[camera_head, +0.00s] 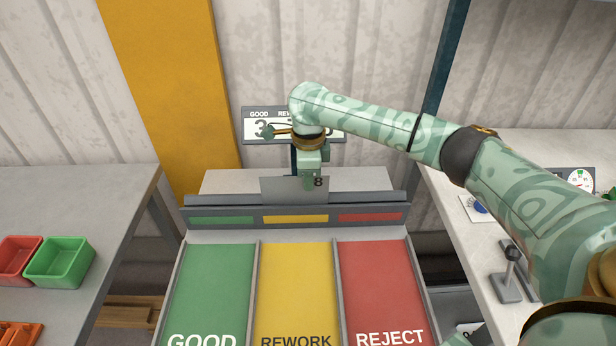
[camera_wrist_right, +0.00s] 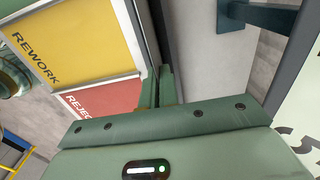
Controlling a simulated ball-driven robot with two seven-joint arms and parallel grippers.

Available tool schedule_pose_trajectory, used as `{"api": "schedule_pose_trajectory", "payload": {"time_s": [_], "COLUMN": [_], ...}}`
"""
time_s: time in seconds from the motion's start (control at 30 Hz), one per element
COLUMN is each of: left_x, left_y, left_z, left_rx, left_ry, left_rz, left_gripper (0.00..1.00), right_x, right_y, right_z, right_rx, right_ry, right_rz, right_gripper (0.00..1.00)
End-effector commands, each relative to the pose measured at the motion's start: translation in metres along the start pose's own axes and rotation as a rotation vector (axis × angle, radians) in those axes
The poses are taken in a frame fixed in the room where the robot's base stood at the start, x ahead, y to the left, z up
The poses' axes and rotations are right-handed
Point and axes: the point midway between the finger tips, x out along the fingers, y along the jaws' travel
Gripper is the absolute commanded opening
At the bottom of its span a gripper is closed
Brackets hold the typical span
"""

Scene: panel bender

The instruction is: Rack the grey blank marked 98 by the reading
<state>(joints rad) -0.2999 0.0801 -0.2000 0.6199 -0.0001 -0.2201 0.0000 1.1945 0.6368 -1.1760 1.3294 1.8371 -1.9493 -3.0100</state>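My right gripper (camera_head: 309,181) is shut on the upper right part of a thin grey blank (camera_head: 285,188). An 8 shows on the blank beside the fingers; the rest of its marking is hidden. The blank stands about upright at the rack's back rail (camera_head: 230,208), above the yellow label. I cannot tell whether it touches the rail. In the right wrist view the fingers (camera_wrist_right: 168,88) are close together beside a grey sheet (camera_wrist_right: 205,50). The reading board (camera_head: 252,125) on the wall shows GOOD and a 3; my arm hides much of it. My left gripper is not in view.
The sloped rack has a green GOOD lane (camera_head: 215,290), a yellow REWORK lane (camera_head: 295,285) and a red REJECT lane (camera_head: 377,285). A left table holds a green bin (camera_head: 60,262) and a red bin (camera_head: 17,260). A right bench carries a black-knobbed lever (camera_head: 510,270) and a dial (camera_head: 579,181).

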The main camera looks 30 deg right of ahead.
Motion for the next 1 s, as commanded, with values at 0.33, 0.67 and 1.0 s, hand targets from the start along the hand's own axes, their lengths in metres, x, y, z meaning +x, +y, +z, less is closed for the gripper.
{"api": "schedule_pose_trajectory", "payload": {"time_s": [0.33, 0.67, 1.0], "left_x": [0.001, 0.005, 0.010], "left_y": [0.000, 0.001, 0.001], "left_z": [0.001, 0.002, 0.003], "left_rx": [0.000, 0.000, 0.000], "left_ry": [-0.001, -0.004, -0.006], "left_rz": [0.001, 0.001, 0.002], "left_gripper": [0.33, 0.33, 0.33], "right_x": [0.001, 0.008, 0.015], "right_y": [0.000, 0.000, 0.000], "right_z": [0.000, 0.000, 0.000], "right_rx": [0.000, 0.000, 0.000], "right_ry": [0.000, 0.000, 0.000], "right_rz": [0.000, 0.000, 0.000], "right_gripper": [0.00, 0.00, 0.00]}}
